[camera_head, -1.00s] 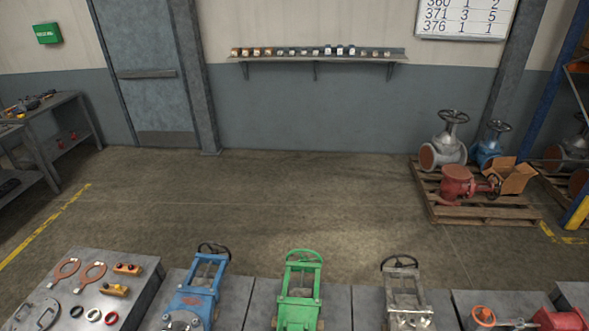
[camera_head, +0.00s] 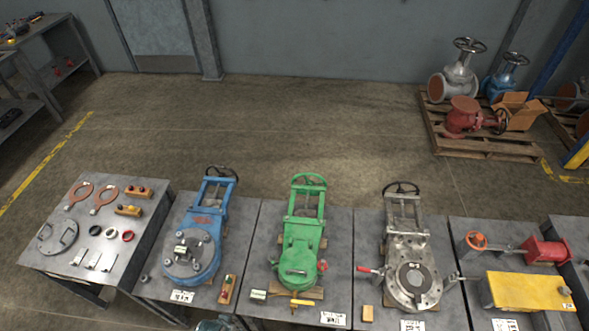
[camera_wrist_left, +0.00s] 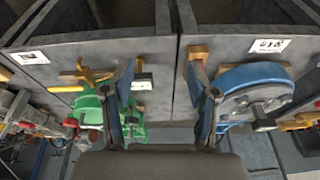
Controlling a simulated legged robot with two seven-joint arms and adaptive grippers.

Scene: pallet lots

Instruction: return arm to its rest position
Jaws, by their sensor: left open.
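My left gripper (camera_wrist_left: 162,90) shows in the left wrist view with its two fingers spread apart and nothing between them. Beyond the fingers are the green valve (camera_wrist_left: 85,110) on the left and the blue valve (camera_wrist_left: 255,85) on the right, apart from each other. In the head view a small dark part at the bottom edge (camera_head: 212,325) may be my left arm; its gripper cannot be made out there. My right gripper is in neither view.
Benches hold a blue valve (camera_head: 195,245), a green valve (camera_head: 300,245), a grey metal valve (camera_head: 405,240) and a yellow block (camera_head: 525,291). A side table (camera_head: 60,255) holds small parts. A pallet (camera_head: 485,148) with valves stands far right.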

